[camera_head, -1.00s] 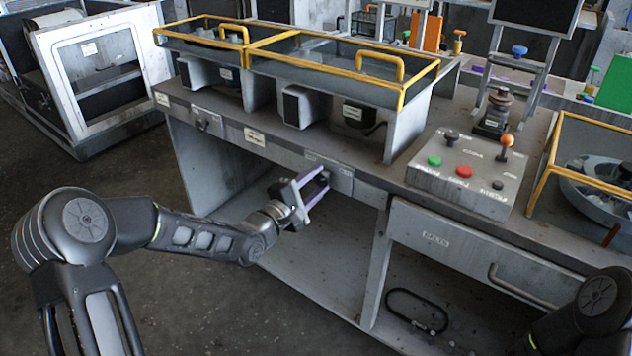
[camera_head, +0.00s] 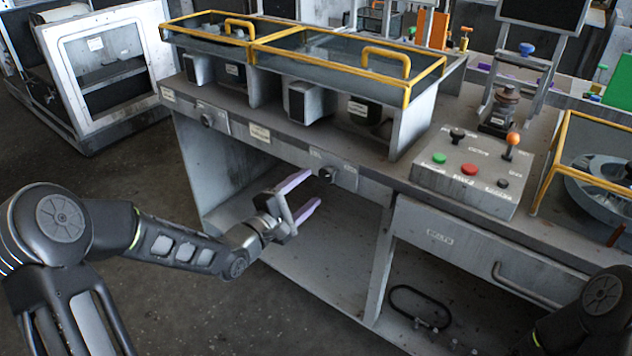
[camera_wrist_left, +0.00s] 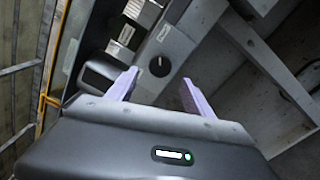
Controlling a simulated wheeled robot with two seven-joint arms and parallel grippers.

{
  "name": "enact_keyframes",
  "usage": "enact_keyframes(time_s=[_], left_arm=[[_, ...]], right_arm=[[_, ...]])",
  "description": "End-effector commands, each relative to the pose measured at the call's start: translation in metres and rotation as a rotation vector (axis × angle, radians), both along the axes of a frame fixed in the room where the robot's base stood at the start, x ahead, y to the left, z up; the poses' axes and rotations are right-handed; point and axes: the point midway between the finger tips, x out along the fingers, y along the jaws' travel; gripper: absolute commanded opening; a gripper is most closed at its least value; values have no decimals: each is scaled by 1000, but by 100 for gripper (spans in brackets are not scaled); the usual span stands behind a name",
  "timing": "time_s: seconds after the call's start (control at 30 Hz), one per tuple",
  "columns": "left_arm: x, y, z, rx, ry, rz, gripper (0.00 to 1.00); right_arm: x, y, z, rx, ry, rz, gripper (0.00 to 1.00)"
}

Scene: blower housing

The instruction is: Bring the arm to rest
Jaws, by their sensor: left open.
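My left gripper (camera_head: 302,196) is open and empty, with two purple fingers spread apart. It hangs in front of the bench, short of a dark rotary knob (camera_head: 327,174) on the bench's front panel. In the left wrist view the purple fingers (camera_wrist_left: 157,92) stand apart, and the knob (camera_wrist_left: 160,66) shows beyond the gap between them. Part of my right arm shows at the lower right in the head view; its gripper is out of the picture.
The workbench (camera_head: 262,150) carries yellow-framed covers (camera_head: 340,68) and a button box (camera_head: 466,172) with a joystick. A drawer (camera_head: 470,250) is shut at the right. A white cabinet (camera_head: 110,70) stands at the back left. The floor at left is clear.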

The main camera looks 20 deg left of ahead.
Motion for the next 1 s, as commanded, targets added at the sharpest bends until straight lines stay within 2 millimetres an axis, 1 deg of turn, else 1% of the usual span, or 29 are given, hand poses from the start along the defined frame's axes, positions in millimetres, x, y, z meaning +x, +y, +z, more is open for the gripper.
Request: enact_keyframes(time_s=[0.03,0.1,0.2,0.63,0.73,0.87,0.97,1.0], left_arm=[[-7,4,0,1,2,3,60],[-14,6,0,1,0,2,60],[-18,8,0,0,1,1,60],[-19,7,0,1,0,0,60],[-19,7,-1,24,-8,0,60],[-18,8,-6,146,-31,3,60],[-19,15,-22,316,-28,22,60],[-21,20,-34,401,-15,31,60]], right_arm=[[0,0,1,0,0,0,36],[0,0,1,0,0,0,36],[0,0,1,0,0,0,36],[0,0,1,0,0,0,36],[0,0,1,0,0,0,36],[0,0,1,0,0,0,36],[0,0,1,0,0,-1,36],[0,0,1,0,0,-1,36]])
